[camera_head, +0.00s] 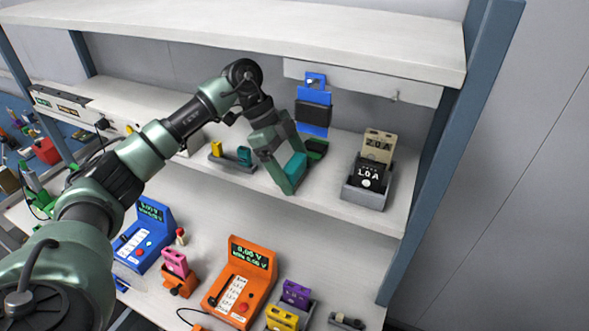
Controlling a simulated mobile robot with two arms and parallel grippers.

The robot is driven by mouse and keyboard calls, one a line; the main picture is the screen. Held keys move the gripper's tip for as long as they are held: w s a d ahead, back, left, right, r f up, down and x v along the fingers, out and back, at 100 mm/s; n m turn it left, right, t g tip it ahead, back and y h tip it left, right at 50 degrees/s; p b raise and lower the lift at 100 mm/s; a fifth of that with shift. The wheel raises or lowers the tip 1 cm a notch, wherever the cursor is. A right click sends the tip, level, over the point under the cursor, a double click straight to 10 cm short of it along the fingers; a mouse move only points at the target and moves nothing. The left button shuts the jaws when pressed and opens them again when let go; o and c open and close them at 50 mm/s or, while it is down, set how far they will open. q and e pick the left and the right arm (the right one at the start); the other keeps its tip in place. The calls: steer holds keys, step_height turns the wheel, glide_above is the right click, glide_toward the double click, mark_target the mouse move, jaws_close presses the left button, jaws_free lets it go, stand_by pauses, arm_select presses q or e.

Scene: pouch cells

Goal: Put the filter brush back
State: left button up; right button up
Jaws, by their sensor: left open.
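A blue piece with a wide black block across it (314,101), which looks like the filter brush, is upright against the white strip (360,84) under the top shelf. Its top end is at a peg on the strip. My left gripper (304,160) is open just below its lower end, with teal pads showing inside the fingers. Nothing shows between the fingers. I cannot tell whether a finger touches the blue piece. My right gripper is out of view.
A bare hook (396,96) is on the strip's right. A grey holder with cards marked LOA (368,190) stands right on the middle shelf. A small rack (232,160) is left of the gripper. Blue (146,235) and orange (240,282) meters stand below. The blue post (440,140) bounds the right.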

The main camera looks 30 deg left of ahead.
mark_target(290, 160)
arm_select(q)
steer(key=b+v, duration=0.1)
steer(key=v, duration=0.2)
steer(key=shift+w+r, duration=0.1)
steer(key=a+b, duration=0.1)
steer(key=a, duration=0.2)
steer(key=a+b, duration=0.1)
steer(key=a, duration=0.3)
steer(key=a+b, duration=0.1)
steer(key=a, duration=0.2)
steer(key=shift+s+a, duration=0.35)
steer(key=shift+s+a+b, duration=0.1)
steer(key=shift+a+b, duration=0.25)
steer(key=shift+a, duration=0.3)
